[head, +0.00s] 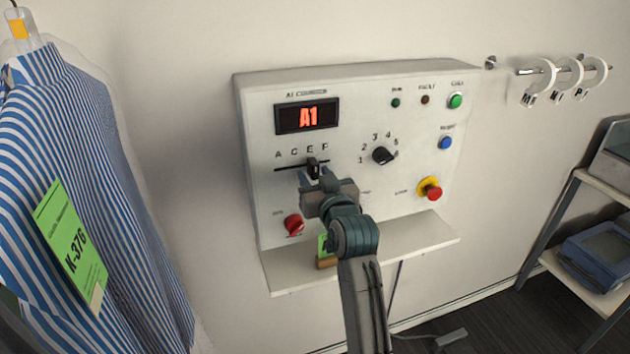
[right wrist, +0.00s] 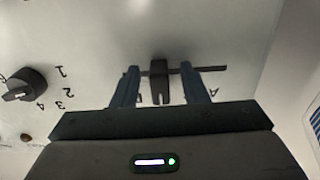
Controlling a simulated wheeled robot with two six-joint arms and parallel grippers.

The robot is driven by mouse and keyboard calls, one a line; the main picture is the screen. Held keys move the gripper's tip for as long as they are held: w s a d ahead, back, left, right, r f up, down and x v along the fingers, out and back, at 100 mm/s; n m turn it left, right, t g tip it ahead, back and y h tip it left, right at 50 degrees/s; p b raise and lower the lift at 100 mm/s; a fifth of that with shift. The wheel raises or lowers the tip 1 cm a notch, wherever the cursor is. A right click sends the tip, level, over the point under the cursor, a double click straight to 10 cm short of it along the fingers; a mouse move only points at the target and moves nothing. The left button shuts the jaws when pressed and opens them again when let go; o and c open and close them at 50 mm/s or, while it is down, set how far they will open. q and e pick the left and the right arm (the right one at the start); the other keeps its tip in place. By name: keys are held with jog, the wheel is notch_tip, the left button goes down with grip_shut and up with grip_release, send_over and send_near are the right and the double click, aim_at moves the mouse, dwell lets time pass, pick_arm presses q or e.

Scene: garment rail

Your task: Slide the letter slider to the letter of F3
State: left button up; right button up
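The letter slider's dark knob (head: 313,166) sits on a short slot in the white control panel (head: 350,190), below the letters A, C, E and F. It appears near E, towards the right end. The red display (head: 308,116) reads A1. My right gripper (head: 314,178) is in front of the slider. In the right wrist view, upside down, the knob (right wrist: 159,80) stands between my right gripper's two fingers (right wrist: 160,88), with a visible gap on each side. The fingers partly hide the letters there. My left gripper is not in view.
The numbered dial (head: 383,155) is right of the slider. A red knob (head: 293,224) is below left, and a red stop button (head: 431,191) is lower right. A ledge (head: 430,238) juts out below. A striped shirt (head: 70,200) hangs at the left.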

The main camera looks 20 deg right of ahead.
jog(key=shift+w, duration=0.35)
grip_shut()
jog(key=d+p, duration=0.1)
jog(key=d, duration=0.2)
jog(key=shift+d, duration=0.3)
jog(key=shift+r, duration=0.1)
